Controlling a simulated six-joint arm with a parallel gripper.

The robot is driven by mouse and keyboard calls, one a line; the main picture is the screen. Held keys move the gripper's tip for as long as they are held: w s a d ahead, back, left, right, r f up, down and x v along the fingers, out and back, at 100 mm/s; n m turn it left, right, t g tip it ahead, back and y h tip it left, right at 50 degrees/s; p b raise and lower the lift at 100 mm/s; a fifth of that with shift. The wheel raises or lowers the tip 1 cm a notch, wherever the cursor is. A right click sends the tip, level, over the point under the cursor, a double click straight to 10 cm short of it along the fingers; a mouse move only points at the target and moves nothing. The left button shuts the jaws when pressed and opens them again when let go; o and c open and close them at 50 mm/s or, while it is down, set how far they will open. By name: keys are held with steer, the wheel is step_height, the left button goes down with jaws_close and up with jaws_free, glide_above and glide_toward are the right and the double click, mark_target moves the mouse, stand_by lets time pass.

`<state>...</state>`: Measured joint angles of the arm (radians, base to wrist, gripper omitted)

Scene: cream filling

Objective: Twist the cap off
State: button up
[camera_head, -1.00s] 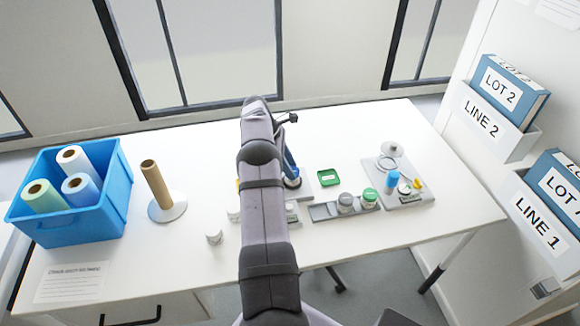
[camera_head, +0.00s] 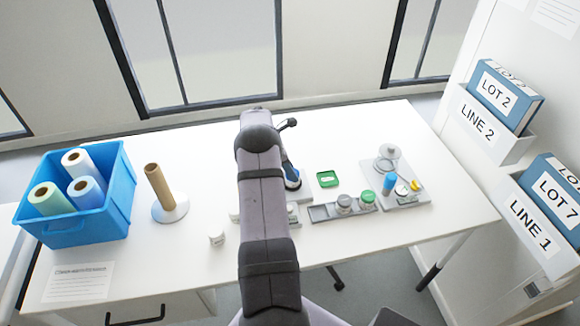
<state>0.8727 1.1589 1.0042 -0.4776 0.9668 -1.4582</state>
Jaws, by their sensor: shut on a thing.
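A jar with a green lid (camera_head: 367,199) and a jar with a grey lid (camera_head: 344,204) stand side by side in a grey rack right of my arm. A small white jar (camera_head: 216,238) stands left of the arm, and part of another pale jar (camera_head: 234,216) shows at the arm's edge. I cannot tell which cap is the task's.
A green tray (camera_head: 318,180) lies right of the arm. A grey board (camera_head: 411,202) with small tools is further right. A blue bin (camera_head: 65,233) of rolls and an upright brown tube (camera_head: 159,185) stand left. Binders (camera_head: 506,98) are at far right.

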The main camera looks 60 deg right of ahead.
steer(key=shift+n+t+p, duration=0.3)
steer(key=shift+n+p, duration=0.35)
steer(key=shift+n, duration=0.35)
steer(key=shift+s+r+n+p, duration=0.1)
steer(key=shift+n+p, duration=0.2)
steer(key=shift+a+n+t+h+p, duration=0.1)
steer(key=shift+n+t+h+p, duration=0.35)
steer(key=shift+n+p, duration=0.4)
steer(key=shift+s+n+t+p, duration=0.15)
steer(key=shift+n+t+p, duration=0.4)
steer(key=shift+n+p, duration=0.75)
steer(key=shift+n, duration=0.45)
steer(key=shift+n+p, duration=0.3)
steer(key=shift+p, duration=0.45)
steer(key=shift+s+n+t+p, duration=0.15)
steer(key=shift+n+t+p, duration=0.85)
steer(key=shift+n+p, duration=1.95)
steer(key=shift+m+y+p, duration=0.25)
steer(key=shift+m+p, duration=0.3)
steer(key=shift+p, duration=0.3)
